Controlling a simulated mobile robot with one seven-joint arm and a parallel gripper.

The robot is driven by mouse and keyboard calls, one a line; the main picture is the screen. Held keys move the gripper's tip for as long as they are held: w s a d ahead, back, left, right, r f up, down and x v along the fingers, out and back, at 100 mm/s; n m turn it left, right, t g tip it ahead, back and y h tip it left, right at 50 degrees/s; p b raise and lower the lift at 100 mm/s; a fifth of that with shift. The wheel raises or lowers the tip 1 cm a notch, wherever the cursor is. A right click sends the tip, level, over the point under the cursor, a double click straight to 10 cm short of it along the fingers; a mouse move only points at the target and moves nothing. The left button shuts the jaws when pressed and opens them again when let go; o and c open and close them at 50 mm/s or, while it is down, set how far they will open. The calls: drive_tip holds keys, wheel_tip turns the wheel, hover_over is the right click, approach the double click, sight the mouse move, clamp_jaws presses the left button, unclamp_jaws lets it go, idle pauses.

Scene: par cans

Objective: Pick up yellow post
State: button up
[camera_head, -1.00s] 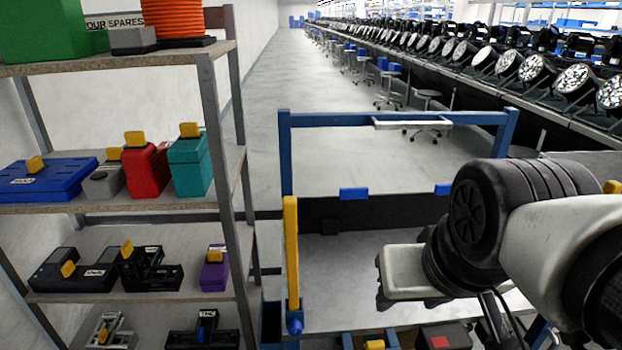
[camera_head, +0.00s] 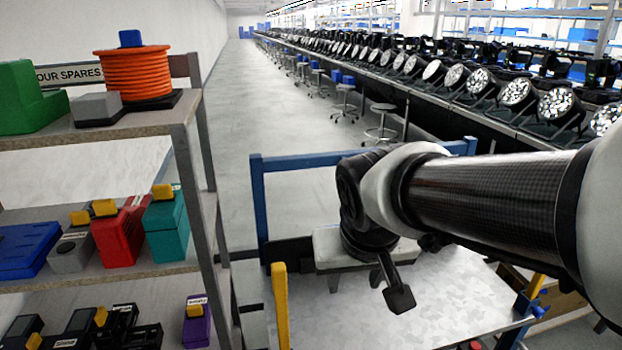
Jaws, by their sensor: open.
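The yellow post (camera_head: 281,305) stands upright at the near left corner of the blue-framed cart, and its lower part is cut off by the bottom edge of the view. My gripper (camera_head: 366,288) is to the right of the post, over the cart's grey top. Its fingers point down and are apart, with nothing between them. The gripper and the post do not touch in the picture. A second yellow piece (camera_head: 535,290) shows at the right side of the cart, beneath my arm.
Grey shelving (camera_head: 190,135) with coloured cases and an orange cable reel (camera_head: 137,75) stands close on the left. The blue cart frame (camera_head: 300,160) rises behind the gripper. A long bench of stage lights runs along the right. The cart's top (camera_head: 420,325) is mostly clear.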

drive_tip(key=n+y+p, duration=0.1)
drive_tip(key=p, duration=0.5)
approach(281, 275)
drive_tip(key=shift+n+g, duration=0.3)
drive_tip(key=shift+g, duration=0.1)
drive_tip(key=b+x, duration=0.1)
drive_tip(key=x, duration=0.3)
drive_tip(key=b+x, duration=0.1)
drive_tip(key=x, duration=0.3)
drive_tip(key=b+x, duration=0.1)
drive_tip(key=x, duration=0.2)
drive_tip(key=shift+w+f, duration=0.25)
drive_tip(key=shift+w, duration=0.2)
drive_tip(key=shift+a+b+x, duration=0.2)
drive_tip(key=shift+b+x, duration=0.5)
drive_tip(key=shift+x, duration=2.25)
drive_tip(key=shift+r, duration=0.1)
drive_tip(key=c, duration=1.1)
